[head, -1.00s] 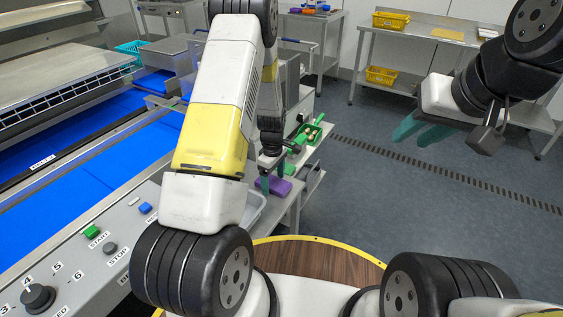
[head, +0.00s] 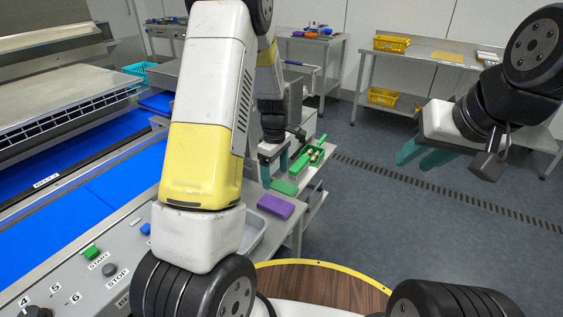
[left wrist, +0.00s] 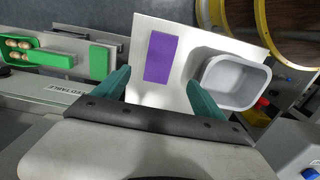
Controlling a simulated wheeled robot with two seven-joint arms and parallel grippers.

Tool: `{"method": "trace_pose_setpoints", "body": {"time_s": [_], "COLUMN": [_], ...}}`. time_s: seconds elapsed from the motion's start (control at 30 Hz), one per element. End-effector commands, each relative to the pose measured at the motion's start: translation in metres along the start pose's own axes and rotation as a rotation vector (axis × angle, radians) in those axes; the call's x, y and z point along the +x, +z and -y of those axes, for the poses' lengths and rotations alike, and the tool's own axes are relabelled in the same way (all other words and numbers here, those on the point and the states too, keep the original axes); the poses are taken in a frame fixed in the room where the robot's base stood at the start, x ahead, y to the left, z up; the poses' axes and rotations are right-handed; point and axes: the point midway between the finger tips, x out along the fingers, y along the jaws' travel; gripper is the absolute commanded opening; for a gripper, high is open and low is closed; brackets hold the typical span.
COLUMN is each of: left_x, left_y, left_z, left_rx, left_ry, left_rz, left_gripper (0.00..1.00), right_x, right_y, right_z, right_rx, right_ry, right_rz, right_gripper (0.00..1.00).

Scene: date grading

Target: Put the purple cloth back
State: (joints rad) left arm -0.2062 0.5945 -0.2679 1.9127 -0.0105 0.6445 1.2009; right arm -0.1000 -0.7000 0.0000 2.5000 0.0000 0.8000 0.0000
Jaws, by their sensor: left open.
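The purple cloth (head: 276,206) lies flat on a pale side shelf beside the grader. In the left wrist view the purple cloth (left wrist: 159,57) is a flat rectangle, left of a grey tub and apart from both fingers. My left gripper (head: 274,177) is above the shelf, on the far side of the cloth; in the left wrist view its green fingers (left wrist: 157,92) are spread with nothing between them. My right gripper (head: 422,152) hangs over the floor at the right, its green fingers apart and empty.
A green cloth or pad (head: 284,187) lies just beyond the purple one. A green tray (head: 313,152) with round items stands farther back. The grey tub (left wrist: 236,80) sits beside the purple cloth. The blue belt (head: 95,205) and control panel are at the left. Open floor lies right.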

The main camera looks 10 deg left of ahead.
Motion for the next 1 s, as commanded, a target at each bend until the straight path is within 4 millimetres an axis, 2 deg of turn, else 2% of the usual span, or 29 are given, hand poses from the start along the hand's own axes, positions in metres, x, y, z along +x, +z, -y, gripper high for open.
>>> {"method": "trace_pose_setpoints", "body": {"time_s": [0.13, 0.27, 0.4, 0.6, 0.7, 0.8, 1.0], "left_x": [-0.048, -0.110, -0.170, -0.232, -0.251, -0.262, -0.269], "left_y": [0.007, 0.020, 0.039, 0.066, 0.080, 0.091, 0.103], "left_z": [0.008, 0.030, 0.065, 0.126, 0.158, 0.184, 0.213], "left_rx": [0.100, 0.274, 0.487, 0.796, 0.943, 1.066, 1.209], "left_ry": [0.069, 0.164, 0.269, 0.396, 0.442, 0.469, 0.486], "left_rz": [0.015, 0.018, -0.011, -0.115, -0.189, -0.262, -0.356], "left_gripper": [0.81, 0.81, 0.81, 0.81, 0.81, 0.81, 0.81], "right_x": [0.000, 0.000, 0.000, 0.000, 0.000, 0.000, 0.000], "right_y": [0.000, 0.000, 0.000, 0.000, 0.000, 0.000, 0.000], "right_z": [0.000, 0.000, 0.000, 0.000, 0.000, 0.000, 0.000], "right_rx": [0.000, 0.000, 0.000, 0.000, 0.000, 0.000, 0.000], "right_ry": [0.000, 0.000, 0.000, 0.000, 0.000, 0.000, 0.000], "right_rz": [0.000, 0.000, 0.000, 0.000, 0.000, 0.000, 0.000], "right_gripper": [0.32, 0.32, 0.32, 0.32, 0.32, 0.32, 0.32]}}
